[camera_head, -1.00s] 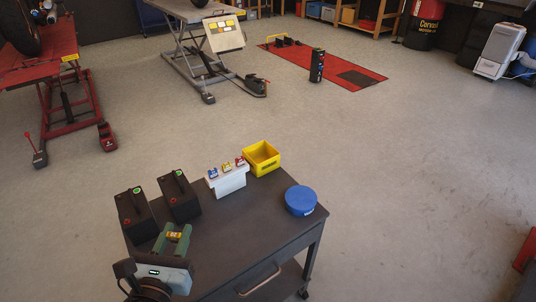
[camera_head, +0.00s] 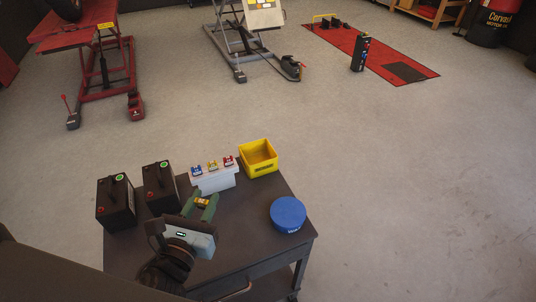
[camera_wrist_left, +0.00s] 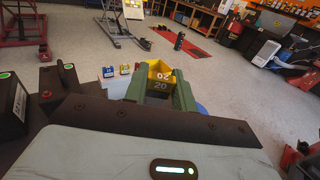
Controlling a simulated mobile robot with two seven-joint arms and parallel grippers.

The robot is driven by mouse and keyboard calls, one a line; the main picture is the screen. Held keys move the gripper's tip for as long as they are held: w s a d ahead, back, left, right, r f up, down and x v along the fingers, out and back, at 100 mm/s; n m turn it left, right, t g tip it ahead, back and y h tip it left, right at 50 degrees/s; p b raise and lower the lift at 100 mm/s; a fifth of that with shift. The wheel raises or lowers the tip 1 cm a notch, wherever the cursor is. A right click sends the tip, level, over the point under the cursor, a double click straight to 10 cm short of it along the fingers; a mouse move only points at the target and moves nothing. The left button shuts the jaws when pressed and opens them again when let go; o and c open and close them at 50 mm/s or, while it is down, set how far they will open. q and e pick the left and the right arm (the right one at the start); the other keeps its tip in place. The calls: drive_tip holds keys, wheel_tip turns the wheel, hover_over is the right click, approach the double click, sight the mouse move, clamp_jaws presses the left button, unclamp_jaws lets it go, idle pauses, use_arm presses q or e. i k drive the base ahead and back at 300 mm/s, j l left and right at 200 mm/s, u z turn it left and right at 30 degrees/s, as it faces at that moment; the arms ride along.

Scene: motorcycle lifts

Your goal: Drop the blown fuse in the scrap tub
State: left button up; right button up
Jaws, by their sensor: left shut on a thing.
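My left gripper (camera_head: 203,203) is shut on a small yellow fuse (camera_head: 202,202), held above the cart top, just in front of the white fuse box. In the left wrist view the fuse (camera_wrist_left: 161,82) sits between the green fingers and shows the number 20. A yellow open-topped bin (camera_head: 259,170) stands at the cart's back corner, beyond the gripper. A round blue tub (camera_head: 287,226) stands near the right edge, with small white lettering that I cannot read. I cannot tell for certain which one is the scrap tub. My right gripper is not in view.
The white box (camera_head: 214,184) carries blue, yellow and red fuses. Two black batteries (camera_head: 117,204) (camera_head: 161,184) stand at the left of the dark cart (camera_head: 243,250). The cart top between gripper and blue tub is clear. Motorcycle lifts (camera_head: 100,60) stand behind.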

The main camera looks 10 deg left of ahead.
sight(252, 160)
drive_tip(key=i+l, duration=0.2)
drive_tip(key=i+l+u, duration=0.1)
drive_tip(key=l, duration=0.35)
drive_tip(key=i+l, duration=0.3)
drive_tip(key=u, duration=0.05)
